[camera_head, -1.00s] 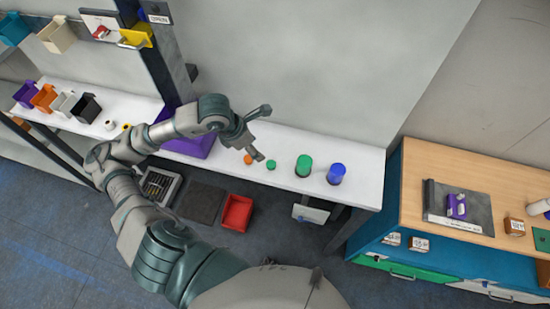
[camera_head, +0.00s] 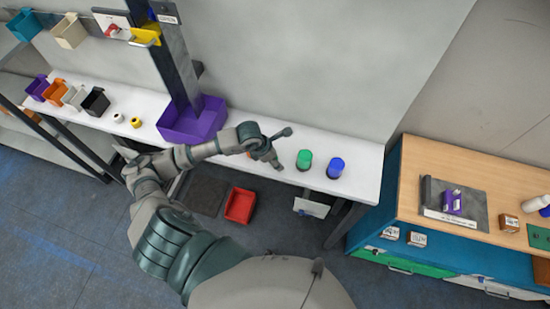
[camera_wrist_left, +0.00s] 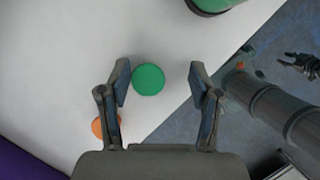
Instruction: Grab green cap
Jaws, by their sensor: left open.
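The round green cap (camera_wrist_left: 148,80) lies on the white table in the left wrist view. It sits between the spread fingertips of my left gripper (camera_wrist_left: 160,72), nearer the left finger, with no visible contact. In the head view my left gripper (camera_head: 284,150) is over the table and hides the cap. Its fingers are apart and empty. An orange cap (camera_wrist_left: 97,127) is partly behind the left finger in the wrist view. A dark gripper, apparently my right one (camera_wrist_left: 304,66), shows small at the right edge of the wrist view; its opening is unclear.
A green cylinder (camera_head: 304,160) and a blue cylinder (camera_head: 336,168) stand right of my left gripper. A purple bin (camera_head: 195,122) stands to its left. The white table's (camera_head: 358,190) front edge is close. A red tray (camera_head: 240,206) is on the floor below.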

